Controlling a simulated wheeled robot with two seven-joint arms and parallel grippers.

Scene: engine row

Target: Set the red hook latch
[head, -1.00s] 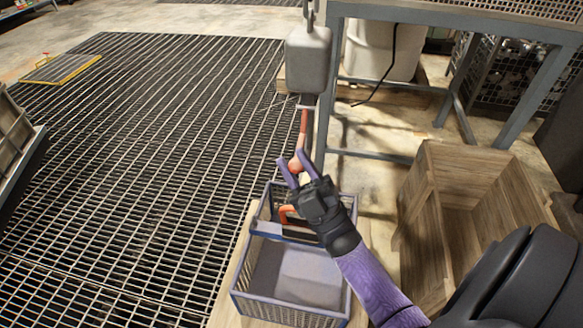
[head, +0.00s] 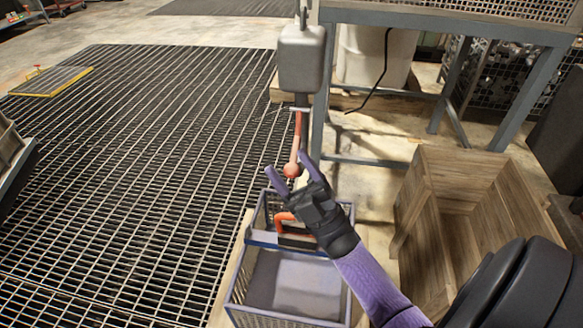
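A grey hoist block (head: 301,58) hangs from above, at upper centre of the head view. Below it hangs a red hook part (head: 296,140) with a rounded lower end (head: 291,171). My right gripper (head: 286,165) is open, its two purple fingers pointing up. The rounded end shows between the fingertips; I cannot tell from this view whether they touch it. The latch itself is too small to make out. My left gripper is not in view.
A blue-grey mesh crate (head: 238,300) with an orange-red handle (head: 281,222) stands under my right gripper. An open wooden box (head: 418,205) stands to the right. A grey metal table frame (head: 322,100) is close behind the hook.

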